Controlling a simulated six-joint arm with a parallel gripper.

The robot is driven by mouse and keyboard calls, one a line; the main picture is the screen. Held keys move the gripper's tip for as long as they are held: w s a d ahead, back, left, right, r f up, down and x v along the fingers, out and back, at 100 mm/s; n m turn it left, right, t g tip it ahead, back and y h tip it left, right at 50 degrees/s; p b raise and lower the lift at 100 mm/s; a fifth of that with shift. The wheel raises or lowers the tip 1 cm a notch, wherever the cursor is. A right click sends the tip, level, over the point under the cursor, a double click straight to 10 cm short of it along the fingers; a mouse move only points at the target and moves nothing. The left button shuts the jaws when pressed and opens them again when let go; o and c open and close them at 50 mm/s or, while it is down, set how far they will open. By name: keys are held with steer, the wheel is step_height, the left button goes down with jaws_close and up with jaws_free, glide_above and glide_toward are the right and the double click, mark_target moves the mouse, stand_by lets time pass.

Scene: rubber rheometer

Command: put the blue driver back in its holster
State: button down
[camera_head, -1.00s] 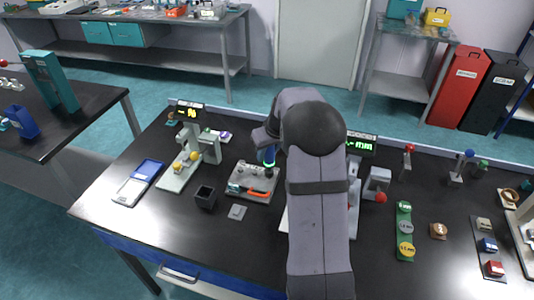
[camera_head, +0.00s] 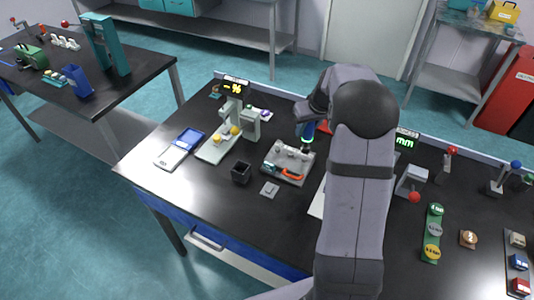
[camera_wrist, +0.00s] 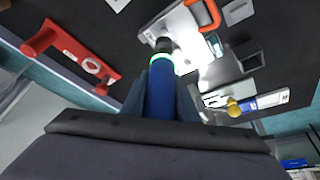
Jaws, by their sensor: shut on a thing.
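The blue driver (camera_wrist: 160,95) is between the jaws of my gripper (camera_wrist: 162,88) in the wrist view, with its glowing green ring and black end pointing away. In the head view the driver (camera_head: 307,131) hangs below my gripper (camera_head: 309,122), over or just behind the back edge of the grey tool tray (camera_head: 270,165). The arm hides part of the gripper there. A dark, square, open-topped cup (camera_head: 241,173) stands left of the tray and also shows in the wrist view (camera_wrist: 250,62). I cannot tell whether it is the holster.
A grey pad (camera_head: 269,189) lies in front. A red part (camera_wrist: 75,50) is close by in the wrist view.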

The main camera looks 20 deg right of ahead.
steer(key=w+a+r+n+y+b, duration=0.1)
steer(key=a+n, duration=0.1)
steer(key=a, duration=0.9)
steer(key=w+a+r+n+b, duration=0.1)
steer(key=w+a+n+b, duration=0.1)
steer(key=a, duration=0.9)
steer(key=shift+a+n+y, duration=0.3)
steer(key=shift+y, duration=0.1)
steer(key=shift+f+p, duration=1.55)
steer(key=shift+f, duration=3.5)
steer(key=shift+f, duration=0.15)
steer(key=c, duration=1.4)
jaws_free()
steer(key=shift+s, duration=0.15)
